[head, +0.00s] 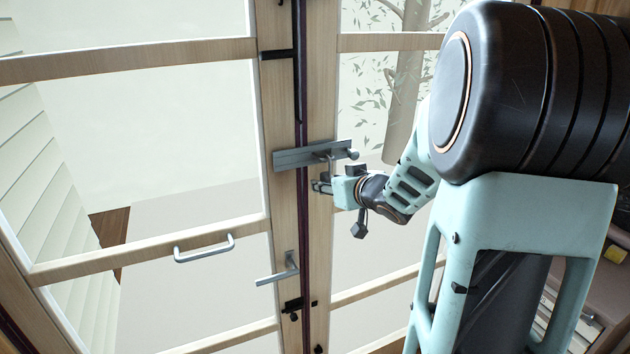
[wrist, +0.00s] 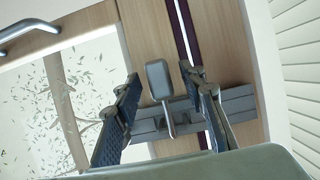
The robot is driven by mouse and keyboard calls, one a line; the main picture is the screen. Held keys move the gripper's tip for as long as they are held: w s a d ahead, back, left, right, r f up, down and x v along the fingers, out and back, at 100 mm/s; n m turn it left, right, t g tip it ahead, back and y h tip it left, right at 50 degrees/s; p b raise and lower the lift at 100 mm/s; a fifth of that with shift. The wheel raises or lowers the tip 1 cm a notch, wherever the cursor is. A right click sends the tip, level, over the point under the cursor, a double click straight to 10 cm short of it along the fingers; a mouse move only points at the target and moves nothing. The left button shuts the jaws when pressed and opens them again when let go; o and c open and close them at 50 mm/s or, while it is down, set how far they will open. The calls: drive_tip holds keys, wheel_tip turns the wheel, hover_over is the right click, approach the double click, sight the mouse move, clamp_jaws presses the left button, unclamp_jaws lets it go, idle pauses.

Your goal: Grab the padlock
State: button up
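The padlock (wrist: 159,82) is grey, with a block-shaped body and a shackle, and shows in the wrist view in front of a grey latch bar (wrist: 238,103). My gripper (wrist: 160,76) is open, with one finger on each side of the padlock. Narrow gaps show between the padlock body and both fingers, and it is not gripped. In the head view, my gripper (head: 322,187) is at the door frame, just below the latch bar (head: 298,158). The padlock's body is hard to make out there.
The latch bar crosses the joint between two glazed wooden doors. A lever handle (head: 290,268) and a small bolt (head: 294,305) sit below it. A pull handle (head: 204,250) is on the left door. My arm fills the right side of the head view.

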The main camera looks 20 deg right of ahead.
drive_tip(key=shift+w+a+f, duration=0.1)
drive_tip(key=shift+w+f, duration=0.15)
drive_tip(key=shift+w, duration=0.35)
drive_tip(key=shift+c, duration=0.4)
clamp_jaws()
drive_tip(key=shift+r, duration=0.15)
